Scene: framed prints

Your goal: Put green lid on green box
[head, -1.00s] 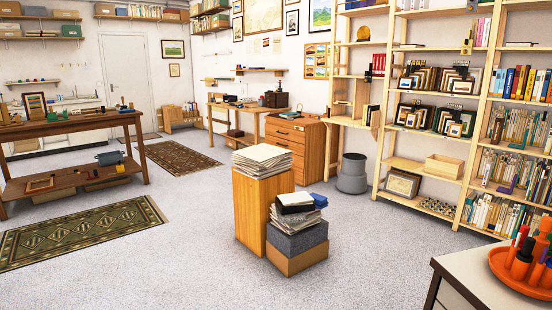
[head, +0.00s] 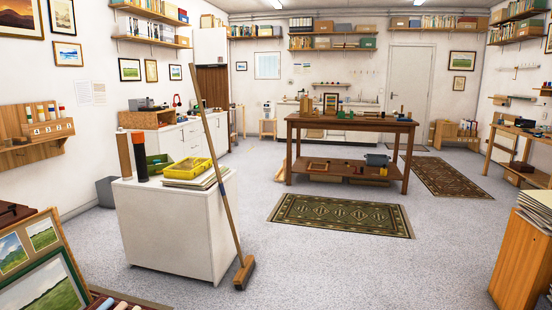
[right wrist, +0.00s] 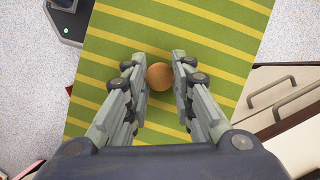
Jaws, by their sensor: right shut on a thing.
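In the right wrist view, a green lid (right wrist: 215,50) with yellow stripes has a round wooden knob (right wrist: 160,76) in its middle. My right gripper (right wrist: 160,77) is shut on the knob, one finger on each side. The lid hides much of what lies below it. In the head view neither gripper shows. Green boxes there are a small one (head: 368,42) on the far wall shelf and an open green bin (head: 158,164) on the white cabinet. I cannot tell which, if either, is the lid's box.
The white cabinet (head: 165,232) stands left with a yellow crate (head: 186,172) on it and a broom (head: 222,190) leaning against it. A wooden workbench (head: 350,124) stands farther back. A patterned rug (head: 340,215) lies before it; the grey floor around is open.

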